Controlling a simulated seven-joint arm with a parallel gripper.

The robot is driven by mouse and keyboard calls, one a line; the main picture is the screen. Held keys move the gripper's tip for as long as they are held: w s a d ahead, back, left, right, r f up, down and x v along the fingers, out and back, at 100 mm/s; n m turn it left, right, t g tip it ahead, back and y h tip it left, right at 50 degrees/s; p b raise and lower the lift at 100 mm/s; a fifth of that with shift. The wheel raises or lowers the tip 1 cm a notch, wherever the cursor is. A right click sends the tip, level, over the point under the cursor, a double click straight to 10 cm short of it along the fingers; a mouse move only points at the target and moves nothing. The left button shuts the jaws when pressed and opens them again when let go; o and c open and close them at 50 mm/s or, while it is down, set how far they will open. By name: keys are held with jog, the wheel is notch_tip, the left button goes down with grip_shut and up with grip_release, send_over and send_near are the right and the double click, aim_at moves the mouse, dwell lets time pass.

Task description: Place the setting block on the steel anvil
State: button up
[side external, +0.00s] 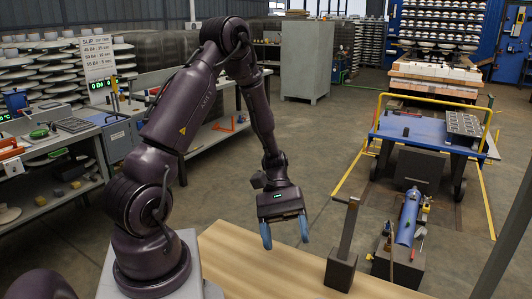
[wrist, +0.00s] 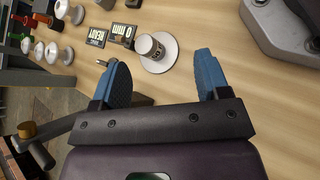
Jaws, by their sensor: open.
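My gripper (side external: 286,232) hangs over the wooden table with its blue fingers pointing down, apart and empty. In the wrist view the gripper (wrist: 164,78) shows the same wide gap. A dark square block with a tall upright bar (side external: 343,265) stands right of the gripper in the side view, apart from it. A brown block (wrist: 144,100) shows partly between the fingers in the wrist view, mostly hidden by the gripper body. A short metal cylinder (wrist: 150,46) sits on a pale disc beyond the fingers. I cannot tell which of these is the setting block or the steel anvil.
Black label tiles (wrist: 110,34) and several pale round pieces (wrist: 52,50) lie on the table (side external: 240,255). A blue cart (side external: 428,135) with yellow rails stands behind. A shelf bench (side external: 60,165) is at left.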

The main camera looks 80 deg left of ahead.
jog(key=s+d+r+m+t+y, duration=0.1)
jog(key=r+m+t+y, duration=0.1)
jog(key=r, duration=0.5)
jog(key=s+d+r+m+t+y, duration=0.2)
jog(key=r+m+y, duration=0.3)
jog(key=r+m, duration=0.1)
jog(key=s+d+r+m+t+y, duration=0.1)
jog(key=s+r+m+t+y, duration=0.1)
jog(key=r, duration=0.6)
jog(key=m+t+y, duration=0.1)
jog(key=m+y, duration=0.1)
jog(key=shift+s+d+m, duration=0.15)
jog(key=shift+m, duration=0.15)
